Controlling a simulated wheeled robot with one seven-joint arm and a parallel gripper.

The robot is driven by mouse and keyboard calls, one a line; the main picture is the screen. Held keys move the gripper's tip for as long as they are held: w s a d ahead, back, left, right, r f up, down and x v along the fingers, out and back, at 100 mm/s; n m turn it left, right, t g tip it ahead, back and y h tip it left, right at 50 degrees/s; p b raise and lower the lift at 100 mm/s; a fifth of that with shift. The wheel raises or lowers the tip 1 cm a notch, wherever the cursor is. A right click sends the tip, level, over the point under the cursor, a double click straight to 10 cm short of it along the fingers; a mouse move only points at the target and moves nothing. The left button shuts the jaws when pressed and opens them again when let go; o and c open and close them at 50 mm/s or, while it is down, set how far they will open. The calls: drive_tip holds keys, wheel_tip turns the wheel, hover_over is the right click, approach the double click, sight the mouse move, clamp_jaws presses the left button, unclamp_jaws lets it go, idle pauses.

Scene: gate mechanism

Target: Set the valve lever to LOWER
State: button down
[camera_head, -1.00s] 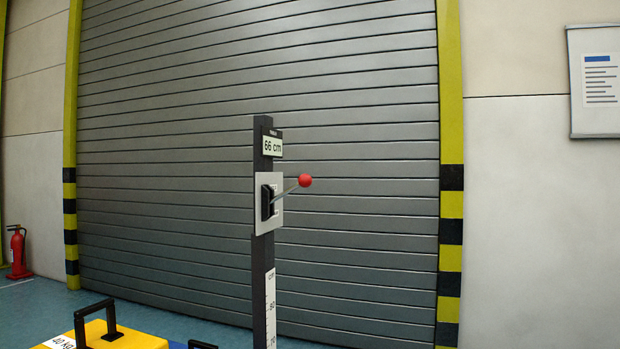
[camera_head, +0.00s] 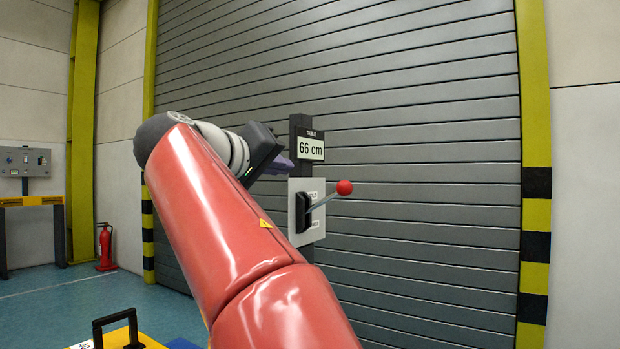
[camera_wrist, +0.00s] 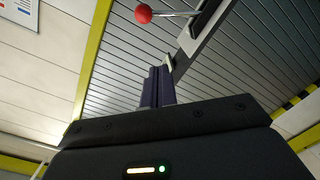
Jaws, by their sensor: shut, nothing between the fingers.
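The valve lever (camera_head: 325,201) is a thin metal rod with a red ball (camera_head: 344,187) at its end. It comes out of a black slot on a pale plate (camera_head: 292,226) on a dark post and points right and slightly up. A sign above reads 66 cm. The red ball also shows at the top of the wrist view (camera_wrist: 143,14). My gripper (camera_head: 284,166) is up and left of the plate, close to the post, its dark fingers together and empty. In the wrist view the fingers (camera_wrist: 158,88) sit apart from the ball and lever. The plate's labels are too small to read.
A grey roller gate (camera_head: 420,130) stands behind the post, with a yellow and black frame (camera_head: 537,200) at right. A control box (camera_head: 24,161) and a fire extinguisher (camera_head: 105,247) are at left. A yellow weight with a black handle (camera_head: 118,330) stands in front.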

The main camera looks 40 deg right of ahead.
drive_tip(key=r, duration=0.2)
hover_over(328, 198)
drive_tip(key=v, duration=0.3)
wheel_tip(328, 198, down, 3)
drive_tip(key=shift+s+d+f+m+h, duration=0.4)
drive_tip(key=shift+s+d+f, duration=0.05)
drive_tip(key=shift+s+f, duration=0.1)
drive_tip(key=shift+d+f+b, duration=0.1)
drive_tip(key=shift+b, duration=0.2)
